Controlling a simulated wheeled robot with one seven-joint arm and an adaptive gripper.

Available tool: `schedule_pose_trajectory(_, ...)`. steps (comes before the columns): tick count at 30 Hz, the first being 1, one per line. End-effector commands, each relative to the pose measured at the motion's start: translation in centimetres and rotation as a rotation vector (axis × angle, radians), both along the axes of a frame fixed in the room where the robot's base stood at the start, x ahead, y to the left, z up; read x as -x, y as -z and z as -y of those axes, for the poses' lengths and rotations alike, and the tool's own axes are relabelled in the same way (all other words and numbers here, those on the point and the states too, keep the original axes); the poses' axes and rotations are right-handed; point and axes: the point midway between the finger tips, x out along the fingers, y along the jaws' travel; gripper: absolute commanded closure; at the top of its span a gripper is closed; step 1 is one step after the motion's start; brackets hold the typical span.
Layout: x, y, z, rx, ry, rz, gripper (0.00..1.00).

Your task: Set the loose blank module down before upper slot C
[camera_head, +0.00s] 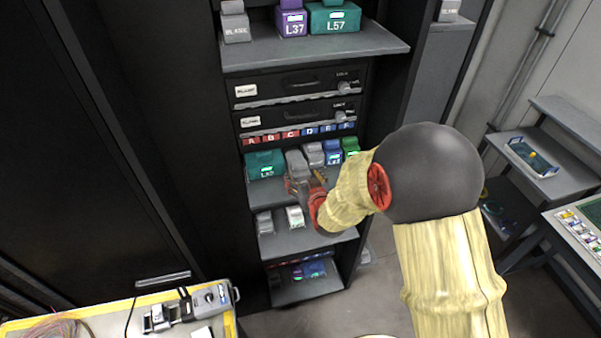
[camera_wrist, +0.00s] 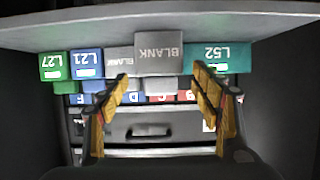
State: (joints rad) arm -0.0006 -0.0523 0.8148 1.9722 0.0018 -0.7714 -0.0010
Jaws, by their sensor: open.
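The loose grey blank module (camera_head: 296,163) stands on the middle shelf (camera_head: 262,196), beneath the row of slot letters. In the wrist view, which is upside down, the blank module (camera_wrist: 158,52) sits nearer than its neighbours, at the shelf's front, roughly in line with the red letter tags around C (camera_wrist: 160,98). My gripper (camera_head: 305,185) is in front of it. In the wrist view my gripper (camera_wrist: 160,76) is open, with one yellow finger to each side of the module and visible gaps between. The module's base is partly hidden in the head view.
Teal L52 (camera_wrist: 218,58) stands close beside the module. Another blank (camera_wrist: 119,62), blue L21 (camera_wrist: 87,63) and green L27 (camera_wrist: 53,66) stand on the other side. An upper shelf (camera_head: 315,47) overhangs; a lower shelf (camera_head: 310,241) holds small modules.

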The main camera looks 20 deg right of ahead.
Motion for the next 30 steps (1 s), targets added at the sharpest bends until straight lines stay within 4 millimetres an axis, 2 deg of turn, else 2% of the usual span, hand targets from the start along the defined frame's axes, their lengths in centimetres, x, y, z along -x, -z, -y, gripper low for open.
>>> schedule_pose_trajectory(3, 1.9, -0.9, 0.0, 0.000, 0.000, 0.002, 0.35)
schedule_pose_trajectory(9, 4.4, -1.9, 0.0, 0.000, 0.000, 0.002, 0.35)
schedule_pose_trajectory(17, 5.9, -2.8, 0.0, 0.000, 0.000, -0.004, 0.35)
schedule_pose_trajectory(20, 6.3, -4.2, 0.0, 0.000, 0.000, -0.033, 0.35)
schedule_pose_trajectory(23, 7.3, -6.7, 0.0, 0.000, 0.000, -0.094, 0.35)
schedule_pose_trajectory(26, 9.7, -9.6, 0.0, -0.001, -0.001, -0.179, 0.35)
schedule_pose_trajectory(30, 14.6, -13.3, 0.0, -0.001, -0.001, -0.307, 0.35)
